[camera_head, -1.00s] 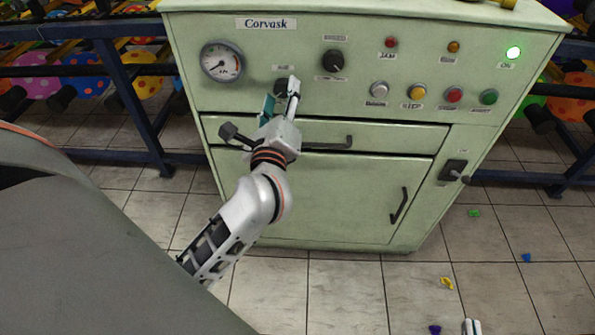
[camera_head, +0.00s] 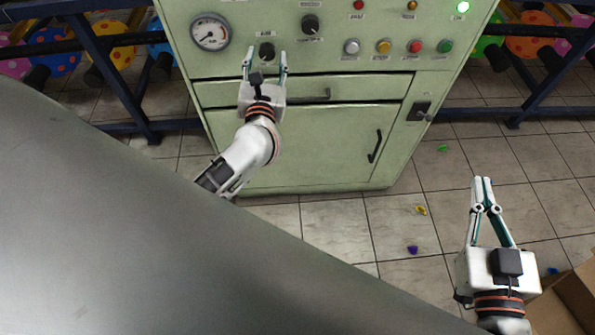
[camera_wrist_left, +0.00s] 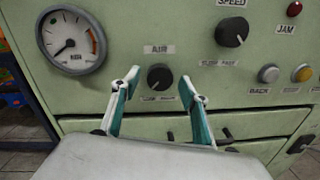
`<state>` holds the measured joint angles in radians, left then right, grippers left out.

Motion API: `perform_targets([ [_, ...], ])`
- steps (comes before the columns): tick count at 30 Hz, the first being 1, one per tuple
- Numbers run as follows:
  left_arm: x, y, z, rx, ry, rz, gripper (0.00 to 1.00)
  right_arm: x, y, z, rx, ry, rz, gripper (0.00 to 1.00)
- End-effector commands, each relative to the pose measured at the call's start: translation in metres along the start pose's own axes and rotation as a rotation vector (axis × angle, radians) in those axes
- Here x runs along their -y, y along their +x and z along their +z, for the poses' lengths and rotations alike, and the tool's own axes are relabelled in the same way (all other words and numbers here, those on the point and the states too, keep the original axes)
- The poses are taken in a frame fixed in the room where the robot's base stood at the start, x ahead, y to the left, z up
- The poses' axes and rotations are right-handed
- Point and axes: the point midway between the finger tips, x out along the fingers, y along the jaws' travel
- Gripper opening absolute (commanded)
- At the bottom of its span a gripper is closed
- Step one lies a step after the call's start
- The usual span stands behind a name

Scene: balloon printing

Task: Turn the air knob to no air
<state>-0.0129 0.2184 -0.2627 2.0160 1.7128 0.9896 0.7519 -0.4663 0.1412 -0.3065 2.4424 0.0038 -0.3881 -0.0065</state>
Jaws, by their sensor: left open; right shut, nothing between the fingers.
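The air knob (camera_head: 267,51) is a small black dial on the front of the pale green machine, right of the round gauge (camera_head: 210,32). In the left wrist view the fingers (camera_wrist_left: 156,86) frame the knob without visible contact. My right gripper (camera_head: 482,181) is shut and empty over the floor at the right.
A larger speed knob (camera_head: 310,25) is up and right of the air knob. A row of push buttons (camera_head: 383,47) lies farther right. A drawer handle (camera_head: 313,97) sticks out below. A cardboard box (camera_head: 575,295) stands at the bottom right.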

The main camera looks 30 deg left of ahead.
Motion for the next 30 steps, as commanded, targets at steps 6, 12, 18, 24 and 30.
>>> perform_targets([
  [6,-0.001,0.001,0.008,-0.012,0.277,-0.013,0.45,-0.008,0.000,-0.047,-0.041,-0.013,0.007,0.00],
  [12,0.000,-0.007,0.004,-0.030,0.497,-0.027,0.45,-0.011,0.000,-0.066,-0.054,-0.017,0.009,0.00],
  [18,0.000,-0.045,0.000,-0.032,0.490,-0.028,0.45,-0.010,0.000,-0.060,-0.050,-0.016,0.008,0.00],
  [24,-0.001,-0.081,0.002,-0.032,0.488,-0.027,0.45,-0.009,0.000,-0.057,-0.048,-0.016,0.008,0.00],
  [30,0.009,-0.093,0.032,0.155,0.780,-0.033,0.45,-0.011,0.000,-0.067,-0.055,-0.017,0.009,0.00],
])
